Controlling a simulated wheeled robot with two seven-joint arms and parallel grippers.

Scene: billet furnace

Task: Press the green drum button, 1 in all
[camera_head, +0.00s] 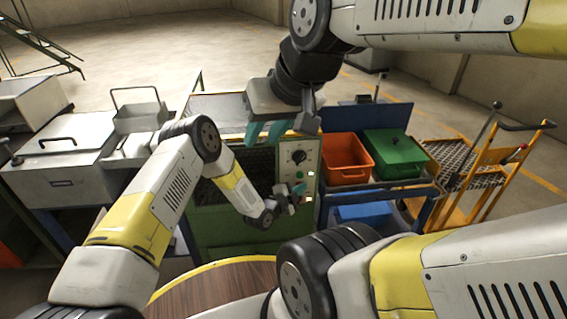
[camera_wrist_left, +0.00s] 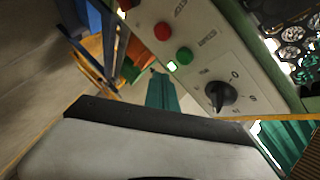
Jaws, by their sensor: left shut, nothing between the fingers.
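The control panel (camera_head: 305,158) on the front of the green machine carries a black rotary knob (camera_wrist_left: 220,95). In the left wrist view the green button (camera_wrist_left: 184,56) sits between the knob and a red button (camera_wrist_left: 162,31), with a small lit green lamp (camera_wrist_left: 172,66) beside it. My left gripper (camera_head: 299,190) is shut and empty, low in front of the panel. Its teal fingers (camera_wrist_left: 162,90) point toward the panel's edge near the lamp; I cannot tell whether they touch anything. My right gripper (camera_head: 265,132) hangs open and empty over the machine, left of the panel.
An orange bin (camera_head: 345,158) and a green bin (camera_head: 393,153) stand on a blue cart right of the panel. A yellow trolley (camera_head: 465,185) is further right. Grey cabinets (camera_head: 62,160) stand left. Both my arms crowd the panel area.

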